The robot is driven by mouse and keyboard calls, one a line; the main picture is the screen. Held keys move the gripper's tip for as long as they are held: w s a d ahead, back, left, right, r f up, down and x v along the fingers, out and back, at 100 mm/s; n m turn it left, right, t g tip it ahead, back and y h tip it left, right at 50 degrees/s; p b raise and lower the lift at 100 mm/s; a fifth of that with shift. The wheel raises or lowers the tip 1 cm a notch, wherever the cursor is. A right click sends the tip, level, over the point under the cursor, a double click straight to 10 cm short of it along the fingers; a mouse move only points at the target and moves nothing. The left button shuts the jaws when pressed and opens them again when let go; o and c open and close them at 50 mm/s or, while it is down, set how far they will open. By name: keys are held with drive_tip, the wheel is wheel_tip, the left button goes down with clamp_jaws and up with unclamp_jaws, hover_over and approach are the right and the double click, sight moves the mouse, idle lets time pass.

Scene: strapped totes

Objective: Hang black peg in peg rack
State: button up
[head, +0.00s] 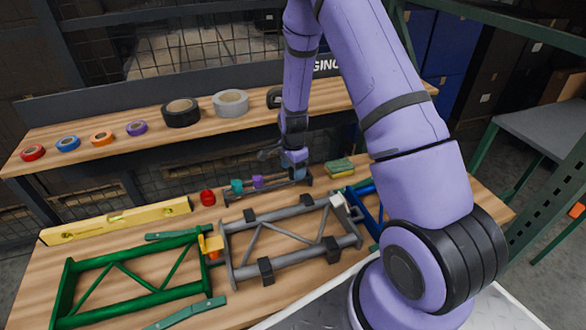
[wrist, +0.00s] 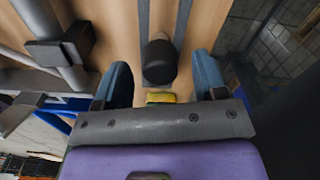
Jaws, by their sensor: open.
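The peg rack (head: 240,194) is a low grey bar on the workbench, with a teal peg (head: 237,185) and a purple peg (head: 257,181) at it. My gripper (head: 294,170) is over the rack's right part, pointing down. In the wrist view its blue fingers (wrist: 160,82) are open, one to each side. The black peg (wrist: 160,62) shows between and just beyond the fingertips, in line with the rack's grey strip (wrist: 184,25). No finger visibly touches it. How deep it sits in the rack I cannot tell. My gripper hides it in the head view.
A red peg (head: 207,197) stands left of the rack. A green-and-yellow sponge (head: 340,167) lies to its right. A grey frame (head: 290,258) with black clamps, a green frame (head: 128,318) and a yellow level (head: 118,222) fill the front. A shelf with tape rolls (head: 230,103) stands behind.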

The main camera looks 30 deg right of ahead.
wheel_tip(320, 180, up, 11)
drive_tip(key=shift+f, duration=0.2)
drive_tip(key=shift+a, duration=0.1)
idle(0.4)
